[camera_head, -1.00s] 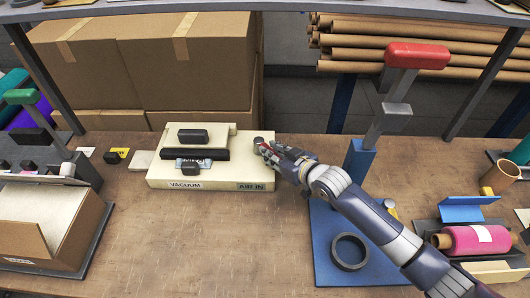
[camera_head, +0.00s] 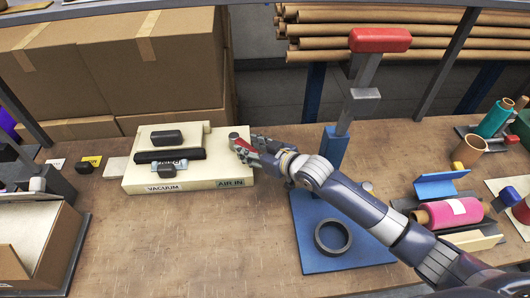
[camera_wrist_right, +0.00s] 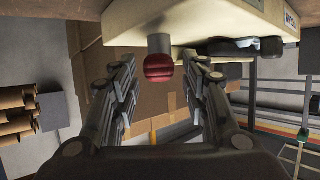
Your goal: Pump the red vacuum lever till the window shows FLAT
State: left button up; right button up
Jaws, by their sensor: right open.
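The cream vacuum box (camera_head: 202,184) stands on the bench, left of centre in the head view, with VACUUM and AIR IN labels on its front. A small red lever end (camera_head: 243,146) is at its right end, beside a grey round stub (camera_head: 234,137). My right gripper (camera_head: 246,148) is open at this lever. In the right wrist view the red end (camera_wrist_right: 158,67) sits between the two spread fingers, with gaps on both sides. A small pale window (camera_head: 171,163) with dark lettering is partly covered by black parts; I cannot read it. My left gripper is out of view.
A blue-based press (camera_head: 305,250) with a tall red-handled lever (camera_head: 380,40) stands right of the box, behind my right arm. A pink roll (camera_head: 450,212) lies at the right. A cardboard box (camera_head: 40,240) is at the left. The front middle bench is clear.

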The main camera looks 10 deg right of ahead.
jog(key=v, duration=1)
jog(key=shift+s+d, duration=0.25)
jog(key=shift+s, duration=0.1)
